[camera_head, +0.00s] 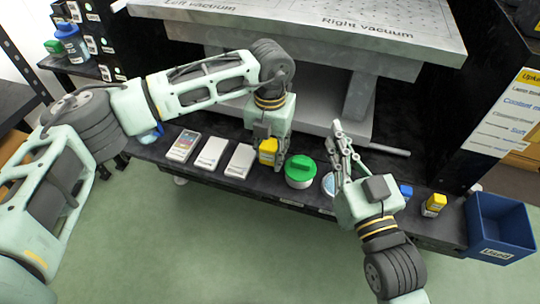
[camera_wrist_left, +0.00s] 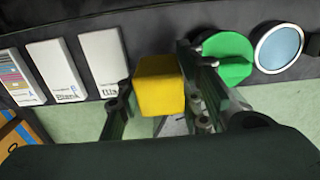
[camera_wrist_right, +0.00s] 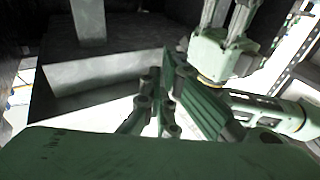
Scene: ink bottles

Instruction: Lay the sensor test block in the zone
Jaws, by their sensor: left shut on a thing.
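A yellow block (camera_head: 268,151) with a white label is at the shelf front, between the white packs and the green-lidded jar. I take it for the sensor test block. My left gripper (camera_head: 280,160) is shut on it, and the left wrist view shows the yellow block (camera_wrist_left: 160,86) between the two fingers. I cannot tell whether it touches the shelf. My right gripper (camera_head: 343,145) points up in front of the shelf with nothing visible between its fingers. Its fingers look close together in the right wrist view (camera_wrist_right: 158,95). I cannot make out a marked zone.
Three white packs (camera_head: 211,152) lie left of the block. A green-lidded jar (camera_head: 299,172) stands close on its right. A yellow-topped bottle (camera_head: 434,204) and a blue bin (camera_head: 503,232) are further right. A grey vacuum table (camera_head: 300,40) overhangs behind the black shelf (camera_head: 160,170).

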